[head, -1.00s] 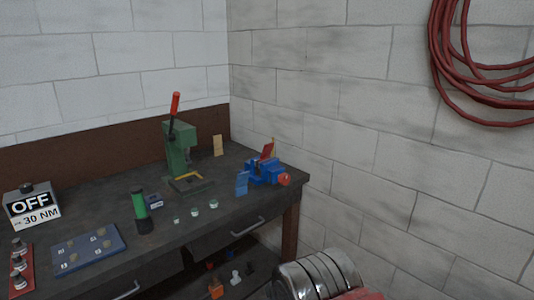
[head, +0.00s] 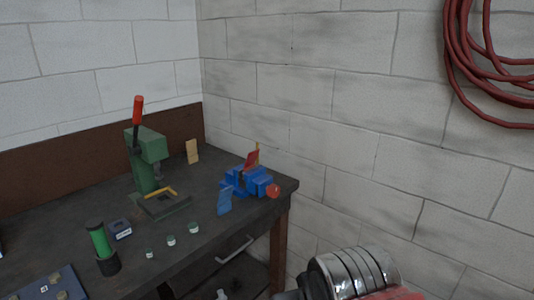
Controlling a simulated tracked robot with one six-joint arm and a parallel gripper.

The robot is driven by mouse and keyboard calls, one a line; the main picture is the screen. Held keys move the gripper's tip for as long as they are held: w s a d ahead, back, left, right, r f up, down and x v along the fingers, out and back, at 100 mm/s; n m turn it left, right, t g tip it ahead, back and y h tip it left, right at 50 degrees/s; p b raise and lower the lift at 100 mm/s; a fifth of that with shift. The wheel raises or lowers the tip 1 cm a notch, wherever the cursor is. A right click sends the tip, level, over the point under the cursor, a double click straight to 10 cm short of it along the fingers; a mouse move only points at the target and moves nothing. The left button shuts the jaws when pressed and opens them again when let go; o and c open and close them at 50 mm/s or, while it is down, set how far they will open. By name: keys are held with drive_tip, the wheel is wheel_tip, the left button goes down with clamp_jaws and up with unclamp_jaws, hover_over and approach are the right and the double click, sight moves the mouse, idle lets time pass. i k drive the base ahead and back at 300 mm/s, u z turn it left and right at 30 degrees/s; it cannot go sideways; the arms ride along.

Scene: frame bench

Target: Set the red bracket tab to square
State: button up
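The red bracket tab (head: 252,160) stands up from the blue vise (head: 249,181) at the right corner of the bench. It looks tilted rather than upright, though it is small and its exact angle is hard to tell. A thin yellow piece (head: 258,148) shows just behind it. A blue plate (head: 225,200) leans at the vise's left front, and a red round knob (head: 273,190) is on its right end. My gripper is not in view; only a silver ribbed part that may be my arm shows at the bottom right.
A green press (head: 148,160) with a red-tipped lever stands left of the vise. A wall stands close behind; a red hose (head: 470,70) hangs there.

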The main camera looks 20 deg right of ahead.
sight(251, 159)
drive_tip(key=z, duration=0.15)
drive_tip(key=i, duration=0.75)
drive_tip(key=u, duration=0.6)
drive_tip(key=i, duration=0.7)
drive_tip(key=u, duration=0.5)
